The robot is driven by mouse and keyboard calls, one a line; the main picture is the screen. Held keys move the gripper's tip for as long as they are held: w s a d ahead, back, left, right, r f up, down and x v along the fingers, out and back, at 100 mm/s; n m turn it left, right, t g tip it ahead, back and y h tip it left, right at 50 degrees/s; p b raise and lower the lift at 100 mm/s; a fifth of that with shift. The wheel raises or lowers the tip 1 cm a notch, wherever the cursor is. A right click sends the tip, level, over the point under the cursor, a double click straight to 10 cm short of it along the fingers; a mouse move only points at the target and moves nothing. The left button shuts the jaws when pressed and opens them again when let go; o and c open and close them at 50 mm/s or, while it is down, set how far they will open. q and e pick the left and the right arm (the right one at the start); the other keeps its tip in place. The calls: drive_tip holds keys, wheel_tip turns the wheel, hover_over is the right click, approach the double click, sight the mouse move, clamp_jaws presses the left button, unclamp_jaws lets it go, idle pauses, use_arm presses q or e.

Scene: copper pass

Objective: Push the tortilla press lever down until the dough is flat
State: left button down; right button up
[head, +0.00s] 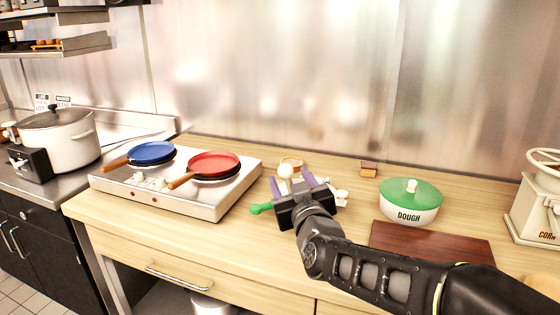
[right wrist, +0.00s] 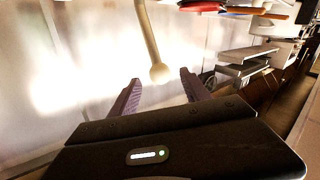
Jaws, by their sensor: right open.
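My right gripper (head: 291,181) is over the counter in the head view, open, with its purple fingers apart. A cream ball knob (head: 285,170) shows between the fingertips. In the right wrist view the knob and its pale rod, which looks like the press lever (right wrist: 148,35), stand in the gap between the open fingers (right wrist: 159,88); I cannot tell whether they touch. The tortilla press is mostly hidden behind my gripper; a green handle-like part (head: 261,208) shows at left and a whitish part (head: 342,198) at right. No flattened dough is visible. My left gripper is out of view.
A white pot marked DOUGH with a green lid (head: 410,193) and a dark red-brown board (head: 432,240) lie to the right. A corn grinder (head: 538,208) stands at the far right. A white stove (head: 215,208) with blue and red pans stands left. A metal wall is behind.

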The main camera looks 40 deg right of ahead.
drive_tip(key=shift+s+r, duration=0.1)
drive_tip(key=shift+s, duration=0.1)
drive_tip(key=p, duration=0.2)
hover_over(289, 190)
drive_tip(key=w+a, duration=0.1)
drive_tip(key=shift+a, duration=0.1)
drive_tip(key=shift+c, duration=0.5)
clamp_jaws()
idle(1.0)
